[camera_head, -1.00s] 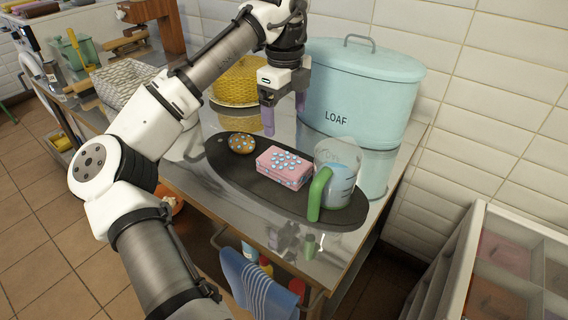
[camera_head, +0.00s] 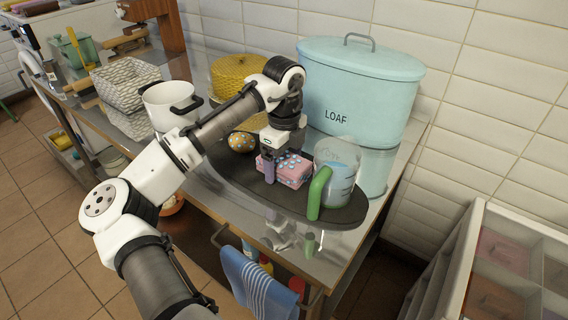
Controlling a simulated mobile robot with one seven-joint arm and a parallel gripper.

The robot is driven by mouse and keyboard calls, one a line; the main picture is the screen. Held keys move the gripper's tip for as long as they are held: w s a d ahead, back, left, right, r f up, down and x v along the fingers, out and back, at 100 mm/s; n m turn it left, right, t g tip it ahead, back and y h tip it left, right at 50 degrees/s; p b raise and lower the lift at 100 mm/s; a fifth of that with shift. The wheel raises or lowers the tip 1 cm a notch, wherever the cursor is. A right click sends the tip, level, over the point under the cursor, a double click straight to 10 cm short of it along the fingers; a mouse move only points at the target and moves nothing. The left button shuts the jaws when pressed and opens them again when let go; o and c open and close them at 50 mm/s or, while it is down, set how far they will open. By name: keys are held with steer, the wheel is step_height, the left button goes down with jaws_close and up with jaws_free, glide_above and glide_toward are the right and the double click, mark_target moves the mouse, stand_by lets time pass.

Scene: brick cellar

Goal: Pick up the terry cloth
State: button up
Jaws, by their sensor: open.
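A pink folded block with pale blue dots (camera_head: 291,174), which looks like the folded terry cloth, lies on a dark oval tray (camera_head: 345,216). My gripper (camera_head: 282,166) points down directly over it, with its jaws open. One purple finger is at the pink block's left end, low near the tray. The other finger is mostly hidden behind the wrist and block. I cannot tell whether the fingers touch the block. A blue striped towel (camera_head: 258,288) hangs on the rail at the table's front.
A clear measuring jug with a green handle (camera_head: 319,193) stands close right of the pink block. A round dotted item (camera_head: 241,142) is left. Behind are a blue LOAF bin (camera_head: 362,85) and yellow basket (camera_head: 236,78). A white pot (camera_head: 171,105) stands left.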

mark_target(285, 159)
steer(key=shift+f, duration=0.3)
steer(key=c, duration=1)
steer(key=shift+o, duration=0.2)
steer(key=shift+r, duration=0.15)
step_height(285, 159, up, 20)
steer(key=shift+p, duration=0.3)
steer(key=o, duration=0.4)
steer(key=shift+c, duration=0.2)
steer(key=c, duration=0.4)
steer(key=shift+o, duration=0.2)
steer(key=shift+d, duration=0.15)
